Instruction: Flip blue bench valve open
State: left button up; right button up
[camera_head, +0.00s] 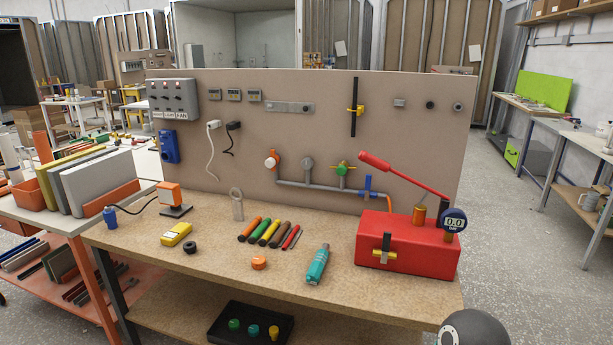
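The blue valve (367,187) sits at the right end of a grey pipe (320,187) on the back panel of the bench. Its blue handle looks roughly upright, and it is small at this distance. The pipe also carries a green valve (342,170) with yellow parts, a grey round valve (307,163) and an orange and white valve (272,159). Neither gripper shows. A dark rounded part at the lower right edge may be mine, but no fingers are visible.
A red pump box (408,243) with a long red lever (400,175) and a gauge (453,221) stands just right of and in front of the blue valve.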

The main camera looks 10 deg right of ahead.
aim_at(368, 176)
jog(key=u, duration=1.2)
jog(key=i, duration=0.15)
jog(key=z, duration=3.4)
jog(key=i, duration=0.75)
jog(key=u, duration=2)
jog(key=k, duration=0.55)
jog(key=z, duration=0.2)
